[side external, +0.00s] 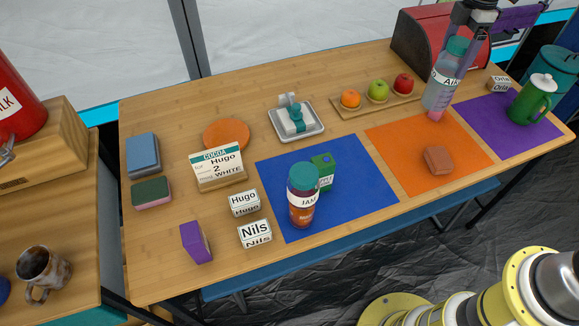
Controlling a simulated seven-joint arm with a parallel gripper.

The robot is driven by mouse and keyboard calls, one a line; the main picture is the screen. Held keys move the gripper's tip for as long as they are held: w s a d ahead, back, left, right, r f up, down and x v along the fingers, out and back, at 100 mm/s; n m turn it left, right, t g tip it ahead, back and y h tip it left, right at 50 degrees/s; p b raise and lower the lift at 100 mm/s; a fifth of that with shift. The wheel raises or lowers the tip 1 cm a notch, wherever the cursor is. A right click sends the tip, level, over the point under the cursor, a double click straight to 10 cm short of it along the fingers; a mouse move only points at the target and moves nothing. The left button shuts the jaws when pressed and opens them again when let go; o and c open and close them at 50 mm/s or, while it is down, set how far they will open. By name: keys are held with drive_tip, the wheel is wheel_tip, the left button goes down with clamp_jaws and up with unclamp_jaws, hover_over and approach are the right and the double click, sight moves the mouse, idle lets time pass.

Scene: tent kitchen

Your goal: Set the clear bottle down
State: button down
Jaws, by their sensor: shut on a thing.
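The clear bottle (440,88) has a teal cap, a white label with dark letters and something pink at its base. It leans a little in the side external view, over or at the back right corner of the orange mat (395,140). I cannot tell whether its base touches the surface. My gripper (463,45) is shut on it near the cap, and comes down from above. The fingers partly hide the cap and upper right side.
A purple mat (485,135) with a green mug (530,100) lies to the right. A red bread box (425,40) stands behind the bottle. A fruit board (360,111) is left of it. A brown block (438,159) sits on the orange mat; another bottle (302,205) stands on the blue mat (355,195).

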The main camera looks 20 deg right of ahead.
drive_tip(key=w+a+n, duration=0.2)
drive_tip(key=w+a, duration=0.4)
drive_tip(key=a, duration=0.7)
drive_tip(key=w+a+n, duration=0.2)
drive_tip(key=w+a, duration=0.3)
drive_tip(key=a, duration=0.8)
drive_tip(key=s+a+f+n, duration=0.2)
drive_tip(key=a+f, duration=0.3)
drive_tip(key=a, duration=0.6)
drive_tip(key=s+a+f, duration=0.2)
drive_tip(key=a+f, duration=0.1)
drive_tip(key=f, duration=0.9)
drive_tip(key=shift+a+f+n, duration=0.15)
drive_tip(key=shift+f+n, duration=0.1)
drive_tip(key=shift+n, duration=0.15)
drive_tip(key=shift+f, duration=0.1)
unclamp_jaws()
